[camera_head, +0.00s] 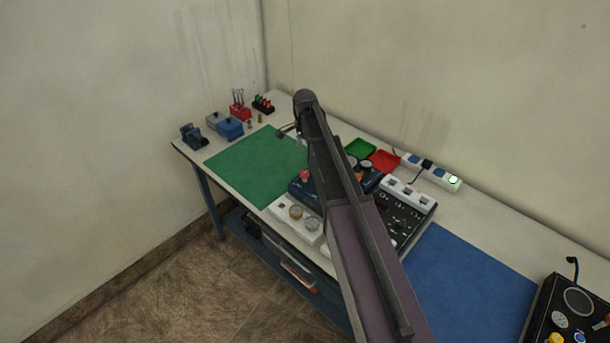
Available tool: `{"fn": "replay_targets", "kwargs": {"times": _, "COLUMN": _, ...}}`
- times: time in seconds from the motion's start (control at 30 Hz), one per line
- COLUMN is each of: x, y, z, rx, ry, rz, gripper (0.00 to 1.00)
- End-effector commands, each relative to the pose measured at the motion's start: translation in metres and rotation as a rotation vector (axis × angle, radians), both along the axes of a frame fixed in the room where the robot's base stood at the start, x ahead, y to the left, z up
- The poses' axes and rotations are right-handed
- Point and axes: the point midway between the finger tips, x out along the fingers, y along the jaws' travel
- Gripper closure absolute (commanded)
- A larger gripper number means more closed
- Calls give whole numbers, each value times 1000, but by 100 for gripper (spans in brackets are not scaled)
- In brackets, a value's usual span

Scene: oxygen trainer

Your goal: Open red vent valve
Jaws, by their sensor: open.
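A small red knob (305,175), which looks like the red vent valve, sits on a dark blue unit (302,190) at the middle of the bench. My arm (345,200) crosses the view from the bottom to above the bench and covers part of this unit. The knob's turn position is too small to tell.
The bench carries a green mat (255,165), a blue mat (470,285), two round gauges on a white block (285,217), a black panel (405,218), red tray (384,161), green tray (358,148) and power strip (432,173). A black console (570,310) stands at right. The green mat is mostly clear.

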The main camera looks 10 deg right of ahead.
Motion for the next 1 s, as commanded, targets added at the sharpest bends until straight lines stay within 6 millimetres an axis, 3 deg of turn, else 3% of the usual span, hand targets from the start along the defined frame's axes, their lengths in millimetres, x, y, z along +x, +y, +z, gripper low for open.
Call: {"fn": "replay_targets", "kwargs": {"times": 1.0, "x": 0, "y": 1, "z": -82, "rx": 0, "ry": 0, "rz": 2, "gripper": 19}}
